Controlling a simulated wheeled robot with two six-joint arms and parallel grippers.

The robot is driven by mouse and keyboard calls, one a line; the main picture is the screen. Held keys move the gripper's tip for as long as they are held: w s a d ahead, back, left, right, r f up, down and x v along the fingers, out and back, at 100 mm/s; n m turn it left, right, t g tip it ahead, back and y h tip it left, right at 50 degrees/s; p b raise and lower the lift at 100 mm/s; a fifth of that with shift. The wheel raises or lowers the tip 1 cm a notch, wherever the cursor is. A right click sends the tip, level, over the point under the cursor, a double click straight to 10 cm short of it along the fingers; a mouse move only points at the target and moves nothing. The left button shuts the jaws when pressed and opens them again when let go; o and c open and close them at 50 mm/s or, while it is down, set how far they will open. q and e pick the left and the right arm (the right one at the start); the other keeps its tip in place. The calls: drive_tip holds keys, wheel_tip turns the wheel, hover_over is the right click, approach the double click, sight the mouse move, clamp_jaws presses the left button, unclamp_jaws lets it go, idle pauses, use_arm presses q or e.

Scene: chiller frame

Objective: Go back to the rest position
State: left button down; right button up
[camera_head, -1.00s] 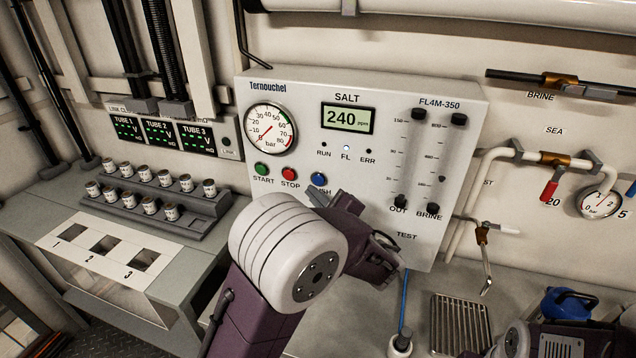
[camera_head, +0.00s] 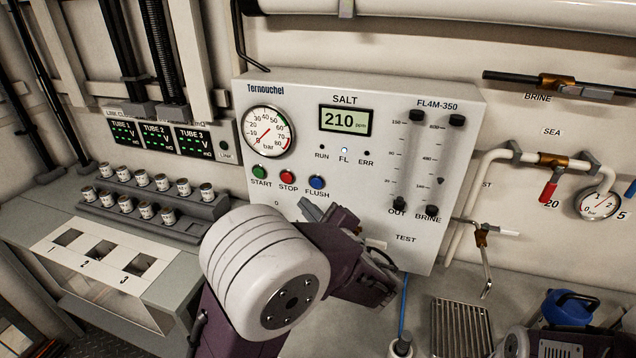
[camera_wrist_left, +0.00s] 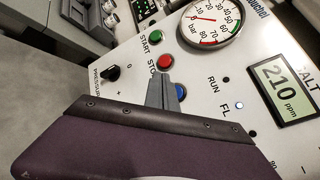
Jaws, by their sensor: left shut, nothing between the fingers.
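My left gripper (camera_head: 309,211) is in front of the grey-white Ternouchel panel (camera_head: 462,110), below the START, STOP and FLUSH buttons. Its fingers are shut with nothing between them. The left wrist view shows the closed fingers (camera_wrist_left: 165,93) overlapping part of the blue button (camera_wrist_left: 181,91); I cannot tell the exact gap to the panel. In the head view the blue FLUSH button (camera_head: 317,182) is fully visible, with the gripper below it. The salt display (camera_head: 345,120) reads 210 ppm and the FL light (camera_head: 344,149) is lit.
A stepped rack (camera_head: 205,209) of small cans stands at the left, behind a white plate (camera_head: 75,263) with three square openings. A pressure knob (camera_wrist_left: 111,73) sits low on the panel. A drain grate (camera_head: 460,330) and a blue jug (camera_head: 566,307) are at the right.

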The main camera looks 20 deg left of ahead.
use_arm(q)
drive_tip(key=s+a+r+n+g+y+p, duration=0.1)
drive_tip(key=s+a+r+n+g+y, duration=0.15)
drive_tip(key=a, duration=0.45)
drive_tip(key=s+a+f+n+g+h+p, duration=0.1)
drive_tip(key=s+a+f+n+g+h, duration=0.4)
drive_tip(key=s+f+g, duration=0.55)
drive_tip(key=s+d+f+n+h, duration=0.5)
drive_tip(key=s+d+f, duration=0.1)
drive_tip(key=s+f, duration=0.25)
drive_tip(key=w+d+f+n+t+h, duration=0.1)
drive_tip(key=d+n+h, duration=0.1)
drive_tip(key=d, duration=0.3)
drive_tip(key=w+d+f+n+t+h, duration=0.1)
drive_tip(key=w+d+n+t+h, duration=0.1)
drive_tip(key=d, duration=0.3)
drive_tip(key=shift+w+d+f+h+p, duration=0.3)
drive_tip(key=shift+h+p, duration=0.1)
drive_tip(key=shift+h, duration=0.45)
